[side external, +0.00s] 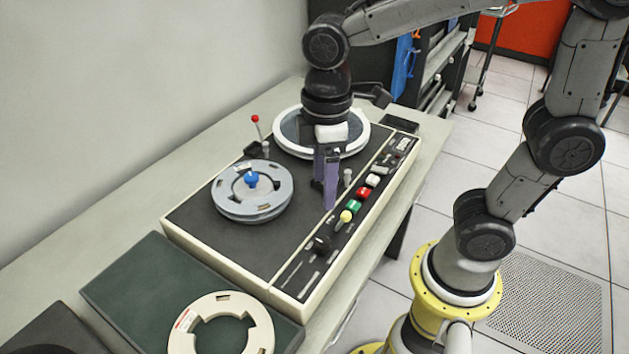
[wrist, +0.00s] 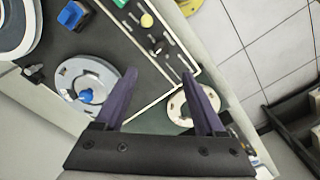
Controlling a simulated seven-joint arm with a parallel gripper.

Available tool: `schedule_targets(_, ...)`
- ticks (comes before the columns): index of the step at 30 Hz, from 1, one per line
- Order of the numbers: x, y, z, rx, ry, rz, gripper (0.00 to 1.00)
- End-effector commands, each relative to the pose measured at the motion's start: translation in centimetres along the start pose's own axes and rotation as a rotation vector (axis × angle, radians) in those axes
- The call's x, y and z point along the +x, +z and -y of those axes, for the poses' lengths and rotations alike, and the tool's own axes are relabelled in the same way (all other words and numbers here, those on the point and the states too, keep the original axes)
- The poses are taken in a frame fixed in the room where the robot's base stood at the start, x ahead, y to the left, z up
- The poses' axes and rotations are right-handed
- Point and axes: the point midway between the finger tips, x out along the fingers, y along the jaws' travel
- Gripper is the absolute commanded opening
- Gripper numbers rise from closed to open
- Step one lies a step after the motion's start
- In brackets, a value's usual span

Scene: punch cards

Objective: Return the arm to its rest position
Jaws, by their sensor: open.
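My gripper (side external: 328,185) points down over the control panel (side external: 345,190) of the tape machine, between the two reels on its top. In the wrist view, my gripper (wrist: 165,100) shows two purple fingers spread wide apart with nothing between them. The grey reel with the blue knob (side external: 252,190) sits left of my gripper, apart from it. It also shows in the wrist view as a grey reel (wrist: 68,75). A second reel with a white rim (side external: 360,140) sits behind my gripper, partly hidden by my wrist.
A red-tipped lever (side external: 256,120) stands up at the machine's back left. Coloured buttons (side external: 362,193) and a yellow knob (side external: 346,216) line the panel. A loose cream ring (side external: 262,335) lies on the dark green surface (side external: 130,290) in front. Free room is above the table.

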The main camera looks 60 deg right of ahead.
Motion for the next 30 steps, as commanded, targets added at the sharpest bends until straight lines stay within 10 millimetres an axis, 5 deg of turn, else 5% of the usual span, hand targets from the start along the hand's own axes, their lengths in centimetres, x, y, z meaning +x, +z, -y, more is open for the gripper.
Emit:
schedule_targets(4,-2.5,2.1,-1.2,0.08,0.047,-0.086,0.72)
schedule_targets(9,-4.6,7.2,-1.3,0.301,0.138,-0.242,0.72)
schedule_targets(15,-4.3,11.3,-0.3,0.59,0.208,-0.406,0.72)
schedule_targets(21,-3.1,11.7,-0.1,0.747,0.193,-0.457,0.72)
schedule_targets(30,-3.1,11.7,-0.1,0.762,0.19,-0.461,0.72)
